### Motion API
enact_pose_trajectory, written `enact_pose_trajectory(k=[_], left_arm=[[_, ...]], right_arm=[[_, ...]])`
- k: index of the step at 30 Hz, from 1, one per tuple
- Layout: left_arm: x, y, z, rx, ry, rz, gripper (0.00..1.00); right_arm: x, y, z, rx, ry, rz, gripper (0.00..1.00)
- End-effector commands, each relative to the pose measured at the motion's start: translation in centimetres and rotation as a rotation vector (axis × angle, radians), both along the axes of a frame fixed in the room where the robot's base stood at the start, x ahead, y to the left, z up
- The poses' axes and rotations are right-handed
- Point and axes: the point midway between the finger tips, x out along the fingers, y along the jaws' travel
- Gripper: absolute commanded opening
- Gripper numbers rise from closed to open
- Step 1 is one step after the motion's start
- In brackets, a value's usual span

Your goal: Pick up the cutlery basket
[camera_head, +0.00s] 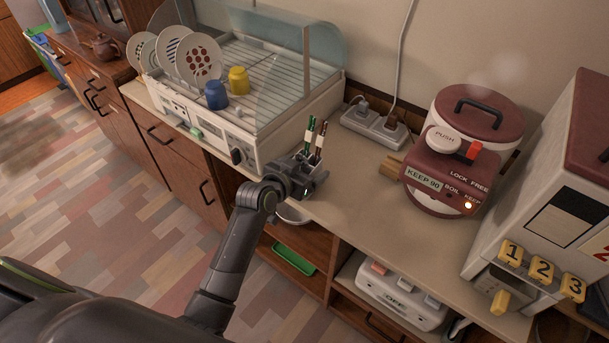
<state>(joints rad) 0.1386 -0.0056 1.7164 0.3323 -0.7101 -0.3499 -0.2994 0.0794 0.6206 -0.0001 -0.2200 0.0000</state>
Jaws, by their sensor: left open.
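The cutlery basket (311,158) stands on the counter, just right of the dish dryer's front corner. Green and dark red utensils with pale bands stick up out of it. My left gripper (309,172) is open at the basket, on its near side, and hides most of its body. I cannot tell whether the fingers touch it. My right gripper is not in view.
The dish dryer (243,139) holds several plates, a blue cup (216,95) and a yellow cup (238,80) under a clear cover. A power strip (375,126) and a maroon-topped water boiler (440,180) stand to the right.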

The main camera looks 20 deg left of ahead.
Motion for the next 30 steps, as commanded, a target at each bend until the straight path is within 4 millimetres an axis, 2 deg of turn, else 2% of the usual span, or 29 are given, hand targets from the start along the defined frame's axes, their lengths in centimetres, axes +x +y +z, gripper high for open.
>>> enact_pose_trajectory(k=[2, 13, 20, 23, 30], left_arm=[[0.0, 0.0, 0.0, 0.000, 0.000, 0.000, 0.85], [0.0, 0.0, 0.0, 0.000, 0.001, 0.000, 0.38], [0.0, 0.0, 0.1, 0.000, -0.001, 0.000, 0.37], [0.0, 0.0, 0.8, -0.001, -0.002, 0.000, 0.37], [0.0, 0.0, 5.4, 0.001, -0.007, -0.001, 0.37]], right_arm=[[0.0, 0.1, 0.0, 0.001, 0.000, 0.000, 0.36], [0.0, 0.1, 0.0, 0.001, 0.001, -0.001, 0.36], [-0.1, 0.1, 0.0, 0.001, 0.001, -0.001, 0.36], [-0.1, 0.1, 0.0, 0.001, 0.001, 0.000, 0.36], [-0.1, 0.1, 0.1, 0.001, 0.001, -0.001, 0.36]])
